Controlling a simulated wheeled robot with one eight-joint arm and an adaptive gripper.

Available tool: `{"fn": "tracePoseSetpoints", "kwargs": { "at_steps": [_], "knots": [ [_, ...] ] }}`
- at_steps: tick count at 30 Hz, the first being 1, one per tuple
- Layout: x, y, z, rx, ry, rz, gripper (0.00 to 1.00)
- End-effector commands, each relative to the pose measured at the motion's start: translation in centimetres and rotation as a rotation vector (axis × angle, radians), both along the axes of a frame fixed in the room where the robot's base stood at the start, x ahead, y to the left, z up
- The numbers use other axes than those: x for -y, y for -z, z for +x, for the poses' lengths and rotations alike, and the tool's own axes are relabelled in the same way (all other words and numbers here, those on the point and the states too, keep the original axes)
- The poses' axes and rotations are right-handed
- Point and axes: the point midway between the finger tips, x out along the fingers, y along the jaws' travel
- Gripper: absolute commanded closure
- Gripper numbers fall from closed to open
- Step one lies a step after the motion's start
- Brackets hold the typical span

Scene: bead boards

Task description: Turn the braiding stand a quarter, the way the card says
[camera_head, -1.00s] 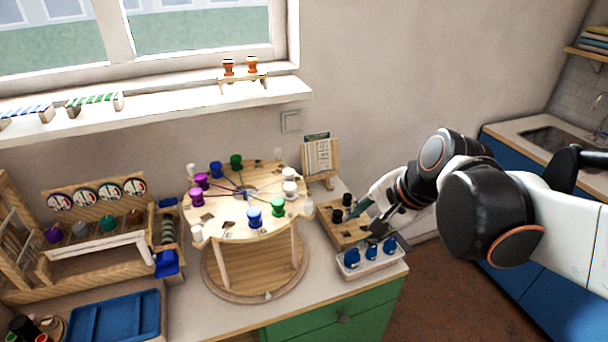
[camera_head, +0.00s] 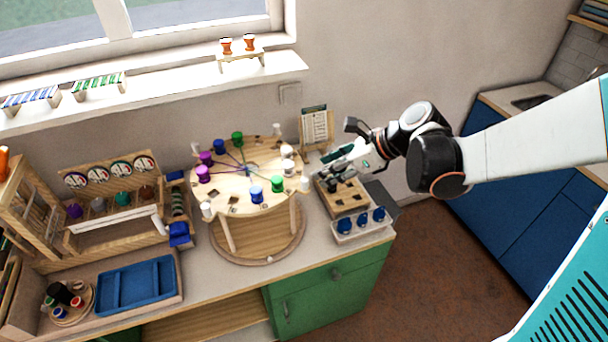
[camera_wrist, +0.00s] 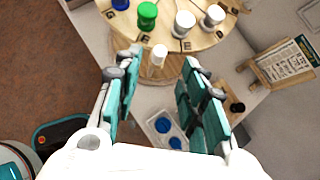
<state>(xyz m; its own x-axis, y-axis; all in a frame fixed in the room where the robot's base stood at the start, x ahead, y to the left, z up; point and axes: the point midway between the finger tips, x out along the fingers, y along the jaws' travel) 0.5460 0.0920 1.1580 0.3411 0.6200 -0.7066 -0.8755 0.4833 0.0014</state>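The braiding stand (camera_head: 240,187) is a round wooden top on posts over a round base. Green, blue, purple and white bobbins sit around its top, with threads meeting at the centre. White pegs stick up at its rim. The card (camera_head: 314,124) leans on a wooden holder behind and right of the stand; its print is too small to read. My gripper (camera_head: 338,160) is right of the stand, in front of the card. In the wrist view my gripper (camera_wrist: 160,64) has its fingers apart, with a white peg (camera_wrist: 159,55) of the stand showing between the tips, apparently untouched.
A wooden block with black knobs (camera_head: 346,198) and a white tray of blue knobs (camera_head: 361,224) lie below my gripper. A wooden rack (camera_head: 115,230) and a blue tray (camera_head: 137,283) are at left. The wall is close behind.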

Motion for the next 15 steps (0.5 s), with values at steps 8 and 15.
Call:
{"fn": "tracePoseSetpoints", "kwargs": {
  "at_steps": [8,15],
  "knots": [
    [-3.5,4.1,1.8,0.001,-0.004,0.0,0.62],
    [-5.4,6.1,2.9,0.001,-0.003,-0.002,0.62]
  ]
}}
